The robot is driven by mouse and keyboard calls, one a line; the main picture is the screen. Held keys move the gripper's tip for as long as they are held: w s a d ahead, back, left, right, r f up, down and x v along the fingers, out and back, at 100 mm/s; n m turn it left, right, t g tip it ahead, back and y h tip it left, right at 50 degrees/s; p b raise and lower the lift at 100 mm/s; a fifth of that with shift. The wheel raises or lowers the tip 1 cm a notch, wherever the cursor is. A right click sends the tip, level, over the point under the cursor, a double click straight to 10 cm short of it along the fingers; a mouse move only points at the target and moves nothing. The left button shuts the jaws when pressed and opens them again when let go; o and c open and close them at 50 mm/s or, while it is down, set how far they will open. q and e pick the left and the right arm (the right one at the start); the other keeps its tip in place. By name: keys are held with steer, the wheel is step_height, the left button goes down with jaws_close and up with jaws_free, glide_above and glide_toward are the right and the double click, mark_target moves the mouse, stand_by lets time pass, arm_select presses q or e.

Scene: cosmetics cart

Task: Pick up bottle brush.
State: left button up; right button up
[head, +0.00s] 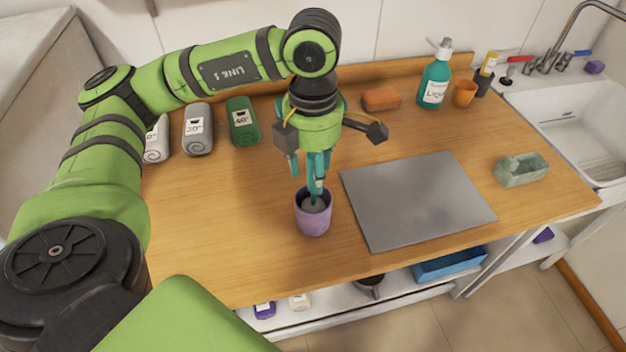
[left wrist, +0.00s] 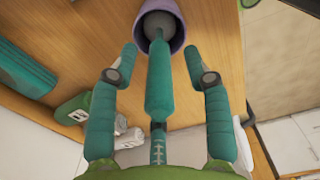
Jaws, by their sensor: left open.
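A purple cup (head: 313,221) stands upright on the wooden counter, left of the grey board. A grey rounded piece (head: 315,205) sits inside it; this may be the bottle brush, but its shape below the rim is hidden. My left gripper (head: 315,178) is directly above the cup, with teal fingers pointing down. In the left wrist view the cup's rim (left wrist: 181,38) and the grey piece (left wrist: 158,24) lie beyond the spread fingers. The middle finger overlaps the grey piece; I cannot tell whether they touch. The gripper is open. My right gripper is out of view.
A flat grey board (head: 415,200) lies to the right. A teal soap bottle (head: 434,84), orange cup (head: 464,93) and dark holder (head: 482,82) are at the back right.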

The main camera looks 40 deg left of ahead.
arm_select(q)
steer(key=shift+f, duration=0.25)
jaws_close()
